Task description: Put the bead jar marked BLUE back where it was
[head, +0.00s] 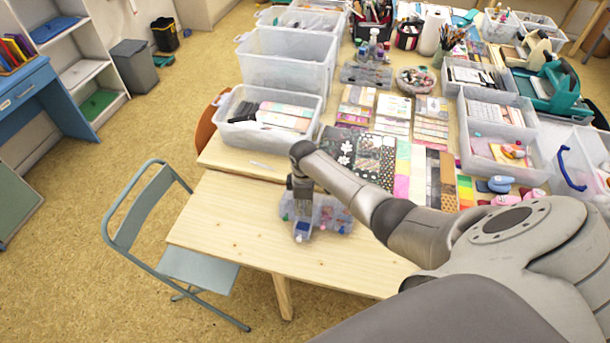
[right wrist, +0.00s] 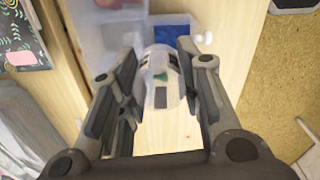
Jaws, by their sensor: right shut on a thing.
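My right gripper (head: 300,203) points down over the clear divided bead box (head: 335,215) near the table's front left. In the right wrist view, my right gripper (right wrist: 160,72) is shut on a small clear jar (right wrist: 161,98) with grey-white bands and a green patch. Its marking is too small to read. A blue patch (right wrist: 172,34) shows just beyond the jar in the right wrist view, and blue (head: 302,227) shows below the gripper in the head view. I cannot tell whether the jar touches the box floor. My left gripper is not in view.
A clear bin of cards (head: 240,132) stands behind the box on the left. Patterned paper sheets (head: 345,150) lie behind it. The front of the wooden table (head: 225,220) is bare. A folding chair (head: 195,265) stands at its left edge.

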